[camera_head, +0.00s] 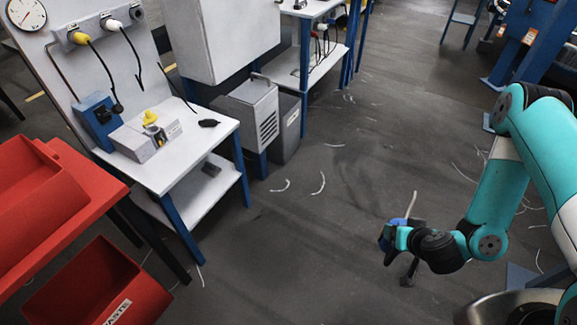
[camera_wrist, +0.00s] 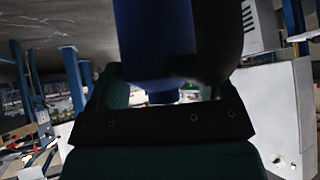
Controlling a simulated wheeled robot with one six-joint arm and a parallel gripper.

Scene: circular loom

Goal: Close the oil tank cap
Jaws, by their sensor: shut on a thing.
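The oil tank appears to be the low grey box (camera_head: 140,140) on the white table at the left. A yellow cap (camera_head: 150,117) shows at its top, by a round grey neck (camera_head: 153,131); it looks raised, but its exact seating is too small to tell. My gripper (camera_head: 402,238) is far to the right of the tank, above open floor, shut on a blue object (camera_head: 386,239). In the wrist view this blue object (camera_wrist: 155,40) is a large blue cylinder with a dark curved part beside it. The finger contacts are partly hidden.
The white table (camera_head: 190,155) also holds a blue box (camera_head: 97,120) and a small black item (camera_head: 208,123). Red bins (camera_head: 100,285) stand front left. A grey vented box (camera_head: 252,110) stands right of the table. The middle floor is clear except for thin scraps.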

